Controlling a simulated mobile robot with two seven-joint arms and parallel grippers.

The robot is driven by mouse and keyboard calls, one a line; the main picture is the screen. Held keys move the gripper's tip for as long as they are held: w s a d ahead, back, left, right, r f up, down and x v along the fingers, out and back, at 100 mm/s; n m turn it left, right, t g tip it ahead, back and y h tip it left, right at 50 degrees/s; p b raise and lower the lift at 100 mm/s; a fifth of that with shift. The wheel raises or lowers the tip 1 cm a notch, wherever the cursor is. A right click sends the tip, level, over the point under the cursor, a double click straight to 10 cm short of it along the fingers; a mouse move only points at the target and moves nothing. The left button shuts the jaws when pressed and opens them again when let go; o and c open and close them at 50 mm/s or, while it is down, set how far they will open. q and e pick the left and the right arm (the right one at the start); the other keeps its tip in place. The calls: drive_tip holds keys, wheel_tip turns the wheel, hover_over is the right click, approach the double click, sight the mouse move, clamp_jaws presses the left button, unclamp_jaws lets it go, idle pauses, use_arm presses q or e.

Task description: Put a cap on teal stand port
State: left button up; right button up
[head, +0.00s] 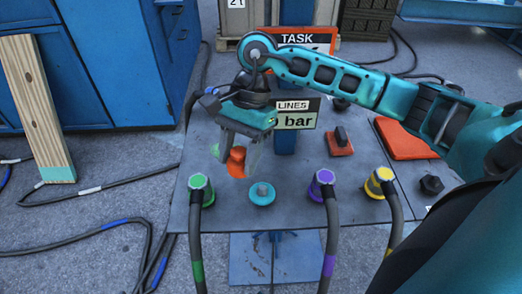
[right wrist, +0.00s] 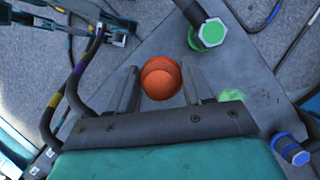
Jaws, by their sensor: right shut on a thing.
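My right gripper (head: 238,165) is shut on an orange-red cap (head: 236,158). It holds the cap above the dark table, left of the lines sign. The cap also shows between the two fingers in the right wrist view (right wrist: 162,78). The teal stand port (head: 262,193) is a round teal piece with a short stub on top, near the table's front edge. It stands bare, a little right of and nearer than the held cap. The cap and port are apart. I cannot make out the teal port in the right wrist view. My left gripper is not in view.
A green-ringed cable plug (head: 200,187) stands left of the port, a purple one (head: 322,183) and a yellow one (head: 380,180) to the right. A larger orange pad (head: 404,140) and black knob (head: 431,185) are further right.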

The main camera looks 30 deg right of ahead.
drive_tip(key=d+f+m+t+b, duration=0.1)
drive_tip(key=f+m+b, duration=0.1)
drive_tip(key=m, duration=0.1)
drive_tip(key=s+d+f+m+t+b, duration=0.1)
drive_tip(key=d+f+m, duration=0.1)
drive_tip(key=f+m, duration=0.1)
drive_tip(key=d+f+m+t+b, duration=0.1)
drive_tip(key=f+m+b, duration=0.1)
drive_tip(key=f+m, duration=0.1)
drive_tip(key=shift+s+d+m+t+b, duration=0.15)
drive_tip(key=shift+s+m+t+b, duration=0.2)
drive_tip(key=shift+m, duration=0.25)
drive_tip(key=shift+w+f+b, duration=0.1)
drive_tip(key=shift+f+b, duration=0.4)
drive_tip(key=shift+f, duration=0.05)
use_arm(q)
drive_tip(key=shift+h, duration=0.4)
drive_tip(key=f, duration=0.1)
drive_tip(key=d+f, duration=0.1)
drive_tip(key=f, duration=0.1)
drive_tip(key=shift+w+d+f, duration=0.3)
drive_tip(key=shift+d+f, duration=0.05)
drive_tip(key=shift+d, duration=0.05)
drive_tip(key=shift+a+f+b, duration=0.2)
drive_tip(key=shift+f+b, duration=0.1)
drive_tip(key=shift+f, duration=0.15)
use_arm(e)
drive_tip(key=shift+f, duration=0.3)
drive_tip(key=o, duration=1.2)
